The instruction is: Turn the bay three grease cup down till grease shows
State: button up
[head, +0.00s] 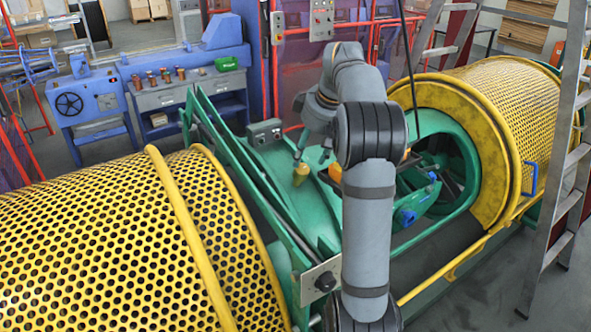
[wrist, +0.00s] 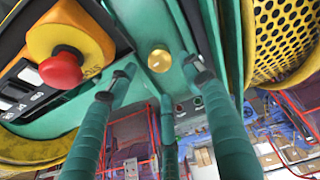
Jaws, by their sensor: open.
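A small round brass-yellow grease cup (wrist: 159,61) stands on the green frame, seen nearly end-on in the wrist view. It also shows in the head view as a yellow cup (head: 300,174) on the green machine body. I cannot read a bay number. My gripper (wrist: 157,78) is open, its teal fingers spread to the left and right of the cup in the picture. In the head view my gripper (head: 311,156) hangs just above the cup. I see no clear contact. No grease is visible around the cup.
A yellow box with a red mushroom button (wrist: 60,70) lies close to the left fingers. Yellow perforated guards (head: 110,240) flank the green section. A grey box (head: 264,132) sits behind it. A ladder (head: 565,170) stands at the right.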

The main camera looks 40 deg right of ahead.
aim_at(301, 166)
jog(key=x, duration=0.7)
jog(key=shift+w+a+f, duration=0.1)
jog(key=shift+w+f, duration=0.15)
jog(key=shift+c, duration=0.8)
jog(key=shift+r, duration=0.1)
jog(key=c, duration=0.9)
jog(key=shift+c, duration=0.2)
jog(key=shift+w+m, duration=0.1)
jog(key=shift+m, duration=0.2)
